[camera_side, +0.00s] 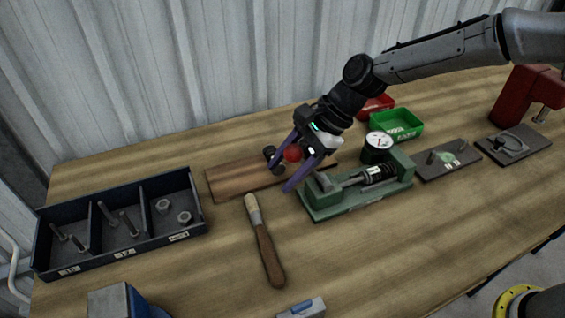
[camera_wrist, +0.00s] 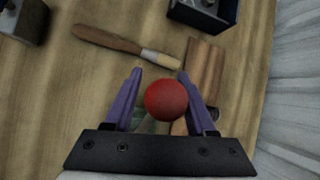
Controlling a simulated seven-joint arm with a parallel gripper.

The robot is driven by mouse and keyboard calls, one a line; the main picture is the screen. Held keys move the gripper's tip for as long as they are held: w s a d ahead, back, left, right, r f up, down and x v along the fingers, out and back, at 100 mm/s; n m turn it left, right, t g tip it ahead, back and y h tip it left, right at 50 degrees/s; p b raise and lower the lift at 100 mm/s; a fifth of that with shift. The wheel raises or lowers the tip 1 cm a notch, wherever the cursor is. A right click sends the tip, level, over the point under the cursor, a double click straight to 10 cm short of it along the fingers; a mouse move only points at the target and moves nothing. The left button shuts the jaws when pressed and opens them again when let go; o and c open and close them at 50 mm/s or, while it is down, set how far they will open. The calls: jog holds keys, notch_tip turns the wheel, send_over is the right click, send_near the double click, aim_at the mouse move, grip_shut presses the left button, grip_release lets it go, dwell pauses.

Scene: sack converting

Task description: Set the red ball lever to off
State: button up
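The red ball (camera_side: 293,153) of the lever sits between the two purple fingers of my gripper (camera_side: 279,178). In the wrist view the red ball (camera_wrist: 166,99) is close to the camera, between the open fingers (camera_wrist: 160,72). A narrow gap shows on its left side; its right side is very close to the other finger, and I cannot tell if they touch. The lever's rod and any on or off marking are hidden. A brown wooden board (camera_side: 232,178) lies behind the fingers, with a dark round part (camera_side: 271,154) at its right end.
A green fixture (camera_side: 330,209) with a dial gauge (camera_side: 379,141) stands close right of my gripper. A wooden-handled tool (camera_side: 267,250) lies in front. A divided dark tray (camera_side: 90,262) holds bolts and nuts at left. Green (camera_side: 410,134) and red trays are behind.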

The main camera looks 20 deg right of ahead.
jog(key=shift+o, duration=1.2)
jog(key=shift+r, duration=0.1)
jog(key=shift+a+r, duration=0.15)
jog(key=shift+r, duration=0.15)
jog(key=v, duration=1.3)
jog(key=shift+d+r, duration=0.15)
jog(key=shift+d, duration=0.15)
